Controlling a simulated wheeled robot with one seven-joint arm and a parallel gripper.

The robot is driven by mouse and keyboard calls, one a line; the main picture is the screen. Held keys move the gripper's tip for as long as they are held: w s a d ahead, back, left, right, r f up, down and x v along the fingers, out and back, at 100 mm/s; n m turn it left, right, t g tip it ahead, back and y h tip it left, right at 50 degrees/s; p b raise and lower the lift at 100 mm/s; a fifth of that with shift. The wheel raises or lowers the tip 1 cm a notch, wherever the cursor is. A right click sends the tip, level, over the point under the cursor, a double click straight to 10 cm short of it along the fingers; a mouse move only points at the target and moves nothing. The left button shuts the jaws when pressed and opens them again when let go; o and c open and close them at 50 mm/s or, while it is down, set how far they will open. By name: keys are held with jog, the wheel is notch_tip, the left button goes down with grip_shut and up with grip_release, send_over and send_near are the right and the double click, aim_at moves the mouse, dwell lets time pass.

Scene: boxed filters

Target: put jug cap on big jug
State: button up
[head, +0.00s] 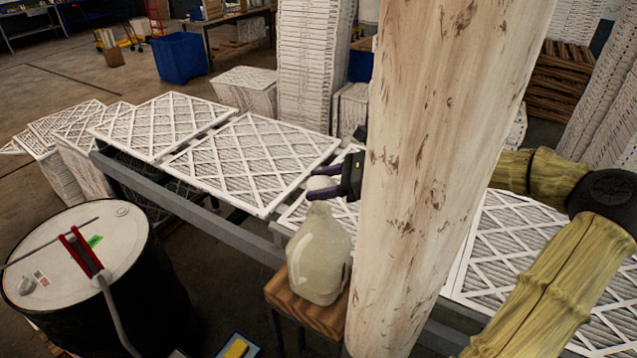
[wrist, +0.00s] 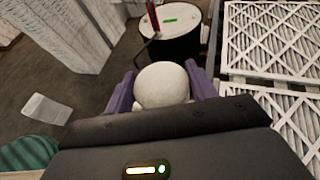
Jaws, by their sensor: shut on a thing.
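The big jug (head: 318,262) is a cloudy, pale container standing upright on a small wooden stand. My gripper (head: 322,183), with purple fingers, reaches in from the right just above the jug's neck. It is shut on the white jug cap (head: 318,183). In the wrist view the cap (wrist: 160,84) is a round, off-white shape between the purple fingers of my gripper (wrist: 162,88). The cap is over or at the jug's mouth in the head view. I cannot tell whether it touches the neck. The wrist view does not clearly show the jug.
The wooden stand (head: 300,304) is small. A black drum with a white lid (head: 120,228) stands left, with a red-handled tool on it. White lattice filters (head: 255,160) lie on a grey conveyor frame behind. A thick pale column blocks the view right of the jug.

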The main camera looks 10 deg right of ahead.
aim_at(312, 208)
jog(key=shift+w+a+f+b, duration=0.1)
jog(key=shift+f+b, duration=0.2)
jog(key=shift+f, duration=0.25)
jog(key=shift+a+f+b, duration=0.2)
jog(key=shift+f+b, duration=0.7)
jog(key=shift+b, duration=0.15)
jog(key=shift+f+b, duration=0.7)
jog(key=shift+b, duration=0.1)
jog(key=shift+d+r+p, duration=0.1)
jog(key=shift+p, duration=0.9)
jog(key=shift+f, duration=1.45)
jog(key=o, duration=1.4)
jog(key=shift+o, duration=0.2)
